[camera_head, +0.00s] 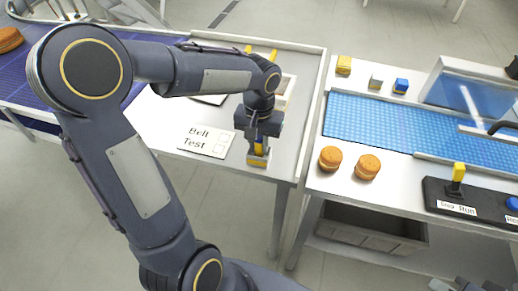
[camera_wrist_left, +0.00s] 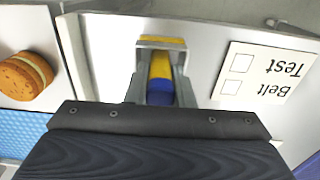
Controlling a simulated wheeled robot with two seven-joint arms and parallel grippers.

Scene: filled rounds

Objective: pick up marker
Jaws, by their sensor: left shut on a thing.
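The marker (camera_wrist_left: 160,68), with a yellow part and a dark blue part, sits between the fingers of my left gripper (camera_wrist_left: 160,88) in the left wrist view. In the head view my left gripper (camera_head: 258,148) points down at the white table's front right corner, shut on the marker, of which only a little yellow shows. A small grey and yellow piece (camera_wrist_left: 161,42) lies at the fingertips; I cannot tell whether it touches the table. A dark part at the bottom right edge of the head view seems to be my right gripper (camera_head: 462,285); its fingers are not clear.
A card reading "Belt Test" (camera_head: 207,140) lies left of my left gripper. Right of a gap, another table holds two round sandwich biscuits (camera_head: 368,167), a blue belt (camera_head: 400,125), small blocks (camera_head: 376,82) and a black lever panel (camera_head: 470,197). A grey crate (camera_head: 365,232) stands below.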

